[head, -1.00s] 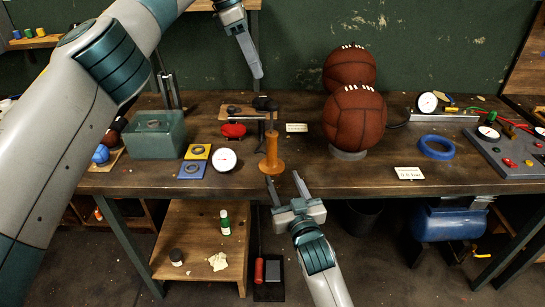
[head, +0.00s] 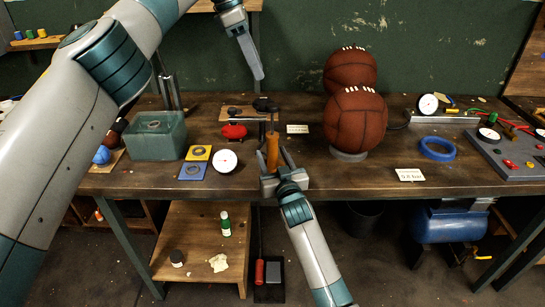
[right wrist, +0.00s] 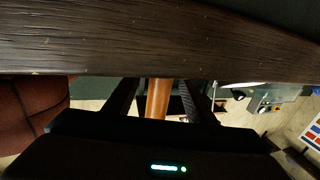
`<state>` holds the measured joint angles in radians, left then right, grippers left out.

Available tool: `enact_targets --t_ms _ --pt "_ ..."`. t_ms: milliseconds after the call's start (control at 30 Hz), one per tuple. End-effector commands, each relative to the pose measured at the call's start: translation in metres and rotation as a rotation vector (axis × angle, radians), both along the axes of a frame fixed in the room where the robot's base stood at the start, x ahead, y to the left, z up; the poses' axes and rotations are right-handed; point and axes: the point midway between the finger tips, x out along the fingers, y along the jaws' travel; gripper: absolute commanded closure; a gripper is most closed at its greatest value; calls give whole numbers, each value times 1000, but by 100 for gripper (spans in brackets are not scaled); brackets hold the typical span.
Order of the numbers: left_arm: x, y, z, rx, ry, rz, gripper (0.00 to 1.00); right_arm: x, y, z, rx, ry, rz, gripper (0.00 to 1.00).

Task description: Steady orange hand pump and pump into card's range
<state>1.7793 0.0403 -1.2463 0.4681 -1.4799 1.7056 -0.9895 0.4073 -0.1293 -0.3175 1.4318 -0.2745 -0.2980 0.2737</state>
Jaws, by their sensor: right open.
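The orange hand pump (head: 272,148) stands upright near the front edge of the workbench (head: 320,178), with a dark handle on top. My right gripper (head: 276,160) is open, with its fingers on either side of the pump's lower body. In the right wrist view the orange body (right wrist: 157,98) shows between the two dark fingers, with gaps on both sides. My left gripper (head: 257,68) hangs above the back of the bench, away from the pump; its finger opening cannot be made out. A white printed card (head: 410,175) lies at the bench front, right of centre; its text is too small to read.
A leather ball (head: 355,125) sits on a ring stand, with another ball (head: 350,70) behind. A white-faced gauge (head: 225,160), blue and yellow squares and a green box (head: 157,138) are at left. A blue ring (head: 437,148) and grey panel (head: 515,160) are at right.

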Motion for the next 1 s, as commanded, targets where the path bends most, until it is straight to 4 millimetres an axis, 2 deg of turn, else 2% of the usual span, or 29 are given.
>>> enact_targets --t_ms 233,267,467,1000 --pt "0 0 0 0 0 0 69 0 0 0 0 0 0 49" --pt "0 0 0 0 0 0 69 0 0 0 0 0 0 52" --pt "0 0 0 0 0 0 69 0 0 0 1 1 0 100" --pt "0 0 0 0 0 0 69 0 0 -1 1 1 0 100"
